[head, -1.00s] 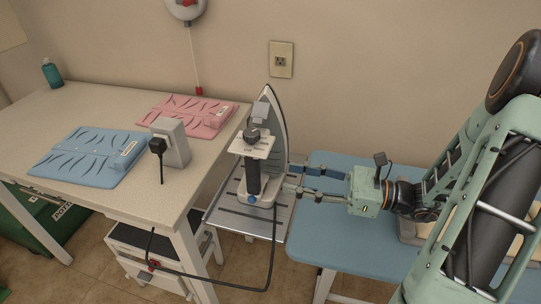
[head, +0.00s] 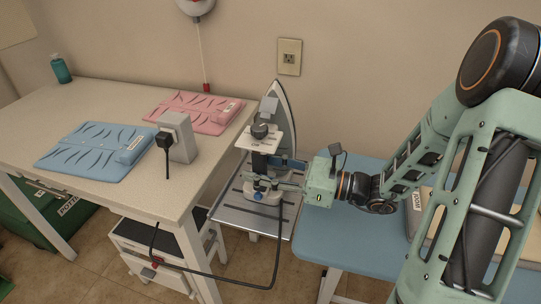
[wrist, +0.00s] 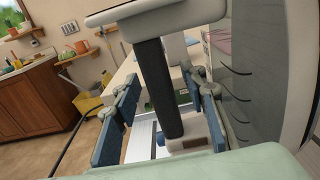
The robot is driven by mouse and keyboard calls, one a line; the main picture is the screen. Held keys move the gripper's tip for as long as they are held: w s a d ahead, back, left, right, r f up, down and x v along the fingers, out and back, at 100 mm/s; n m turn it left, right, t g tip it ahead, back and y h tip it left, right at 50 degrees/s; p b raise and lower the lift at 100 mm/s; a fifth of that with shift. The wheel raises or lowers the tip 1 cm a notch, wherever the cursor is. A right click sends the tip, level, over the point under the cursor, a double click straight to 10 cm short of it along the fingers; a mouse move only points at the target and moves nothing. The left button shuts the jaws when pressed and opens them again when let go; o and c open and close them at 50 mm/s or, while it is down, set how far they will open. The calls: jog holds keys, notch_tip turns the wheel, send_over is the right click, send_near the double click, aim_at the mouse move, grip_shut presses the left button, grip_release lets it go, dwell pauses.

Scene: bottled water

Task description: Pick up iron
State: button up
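The iron (head: 283,112) stands upright on its heel on a slatted metal rest between the white table and the blue board, its soleplate toward the wall. Its black upright handle also shows in the wrist view (wrist: 158,88). My gripper (head: 262,173) reaches in from the right at the height of the lower handle. In the wrist view its two blue-padded fingers are spread, one on each side of the handle, with visible gaps to it. The far side of the handle is hidden.
The metal rest (head: 228,212) has clear slats at its front left. The iron's black cord (head: 222,287) loops below it. The white table (head: 115,205) holds a blue mat (head: 85,160), a pink mat (head: 185,112) and a socket box (head: 178,132). The blue board (head: 340,240) lies beneath my arm.

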grip_shut()
dwell(0.3)
jog(key=shift+w+r, duration=0.1)
jog(key=shift+r, duration=0.1)
jog(key=shift+r, duration=0.1)
